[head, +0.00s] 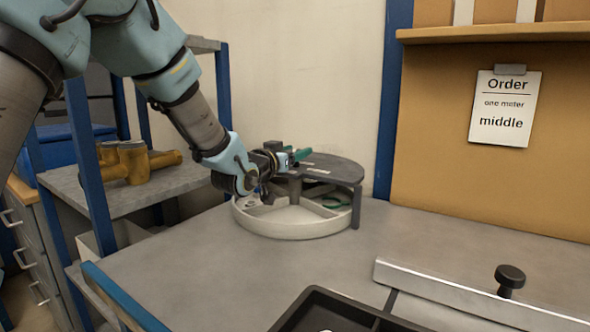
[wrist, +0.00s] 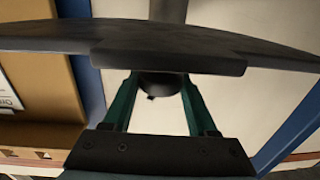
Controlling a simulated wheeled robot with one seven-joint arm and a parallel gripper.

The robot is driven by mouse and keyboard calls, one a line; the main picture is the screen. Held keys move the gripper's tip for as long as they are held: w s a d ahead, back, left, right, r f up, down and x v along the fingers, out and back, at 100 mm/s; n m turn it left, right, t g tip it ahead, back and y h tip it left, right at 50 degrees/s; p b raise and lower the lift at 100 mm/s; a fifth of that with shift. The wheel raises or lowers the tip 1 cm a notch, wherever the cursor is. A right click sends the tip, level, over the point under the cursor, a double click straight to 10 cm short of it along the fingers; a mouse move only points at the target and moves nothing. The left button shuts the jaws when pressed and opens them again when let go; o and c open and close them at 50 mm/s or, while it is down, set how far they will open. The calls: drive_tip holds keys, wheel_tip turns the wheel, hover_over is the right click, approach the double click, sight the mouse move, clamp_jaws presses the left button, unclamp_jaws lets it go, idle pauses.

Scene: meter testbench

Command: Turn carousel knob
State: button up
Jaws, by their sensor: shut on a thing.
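The carousel is a round white tray (head: 285,227) with dividers, under a dark half-round cover (head: 335,168), at the back left of the bench in the head view. My gripper (head: 299,155) is at the left part of this cover, with its green fingers showing just above it. In the wrist view my gripper (wrist: 161,88) has a green finger on each side of a dark rounded knob (wrist: 160,84) and is shut on it. The dark cover (wrist: 60,38) crosses the top of the wrist view and hides the fingertips in part. Small items in the tray are partly covered.
A rail with a black knob (head: 510,277) and a black tray (head: 330,309) are at the front right. A shelf with brass-coloured meter bodies (head: 132,160) stands at left. An order sheet reading "one meter middle" (head: 505,110) hangs behind. The bench middle (head: 250,265) is clear.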

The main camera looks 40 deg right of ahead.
drive_tip(key=n+t+b, duration=0.1)
drive_tip(key=t+y, duration=0.1)
drive_tip(key=n+t+b, duration=0.1)
drive_tip(key=shift+s+d+f+n+t+y+b, duration=0.1)
drive_tip(key=shift+s+f+n+t+y+b, duration=0.2)
drive_tip(key=shift+y+b, duration=0.1)
drive_tip(key=n+t+y, duration=0.2)
drive_tip(key=t, duration=0.1)
drive_tip(key=shift+w+r, duration=0.1)
drive_tip(key=shift+r, duration=0.2)
drive_tip(key=n+t+y+p, duration=0.1)
drive_tip(key=n+y+p, duration=0.1)
drive_tip(key=n+t+y+p, duration=0.1)
drive_tip(key=n+t+y, duration=0.1)
drive_tip(key=shift+r+t+y+p, duration=0.2)
drive_tip(key=shift+t+y+p, duration=0.1)
drive_tip(key=shift+p, duration=0.05)
drive_tip(key=n+t+y+p, duration=0.1)
drive_tip(key=n+y, duration=0.1)
drive_tip(key=n+t+y+p, duration=0.1)
drive_tip(key=y+p, duration=0.1)
drive_tip(key=y, duration=0.1)
drive_tip(key=shift+w+f+n+y, duration=0.1)
drive_tip(key=shift+w+n+y, duration=0.05)
drive_tip(key=shift+n+y, duration=0.2)
drive_tip(key=shift+n+y+p, duration=0.25)
drive_tip(key=shift+p, duration=0.1)
drive_tip(key=o, duration=1.4)
drive_tip(key=shift+c, duration=0.2)
drive_tip(key=shift+f, duration=0.1)
